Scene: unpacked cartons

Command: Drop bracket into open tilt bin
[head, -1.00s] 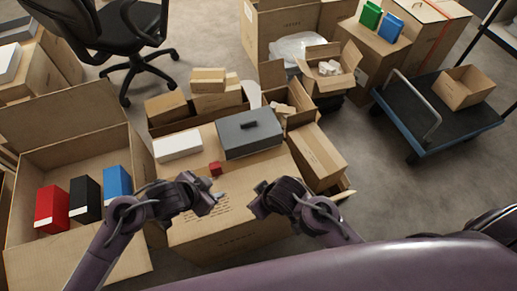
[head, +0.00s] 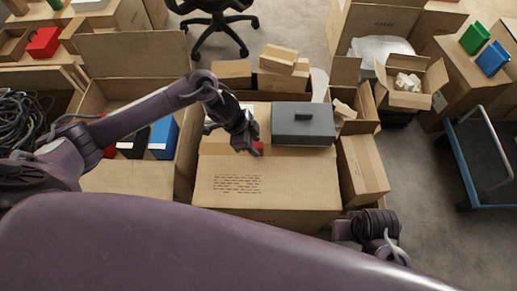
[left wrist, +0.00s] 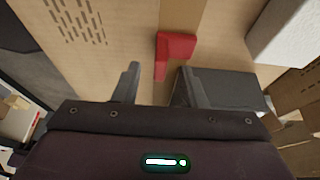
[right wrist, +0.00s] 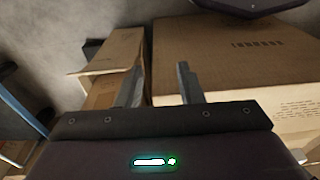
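The small red bracket (head: 260,147) lies on top of the large closed carton (head: 290,185). In the left wrist view the bracket (left wrist: 177,48) is L-shaped and lies just beyond the fingertips, apart from them. My left gripper (head: 250,148) is above the carton beside the bracket, open and empty; its spread fingers show in the left wrist view (left wrist: 156,70). My right gripper (head: 345,230) is low at the carton's front right, open and empty in its wrist view (right wrist: 158,68). A grey box with a dark handle (head: 304,127) stands right of the bracket; I cannot tell whether it is the tilt bin.
A white box (left wrist: 288,30) sits near the bracket. An open carton (head: 130,180) with coloured boxes stands left. Small cartons (head: 283,65) are stacked behind, and an open carton (head: 408,95) holds white pieces. A blue cart (head: 470,165) stands right, with clear floor before it.

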